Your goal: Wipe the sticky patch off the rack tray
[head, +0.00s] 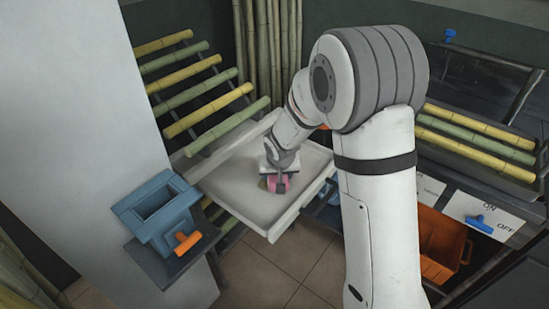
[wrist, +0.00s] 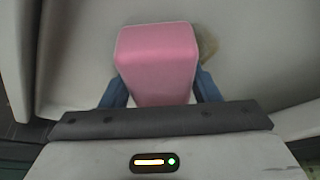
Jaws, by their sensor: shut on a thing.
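The white rack tray (head: 226,181) sits in front of the cane rack in the head view, and its pale surface (wrist: 80,62) fills the wrist view. My gripper (head: 279,183) is over the middle of the tray, pointing down. In the wrist view, its blue fingers (wrist: 159,90) are shut on a pink sponge (wrist: 157,60) from both sides. The sticky patch (wrist: 207,44) shows as a brownish smear beside the sponge's upper right; the sponge may hide part of it. I cannot tell whether the sponge touches the tray.
Cane stalks (head: 205,95) rest on the rack behind the tray. A blue open box (head: 165,205) with an orange handle (head: 188,242) stands to the left. An orange crate (head: 440,240) and a panel with a blue switch (head: 479,224) are at right. The tray has raised rims.

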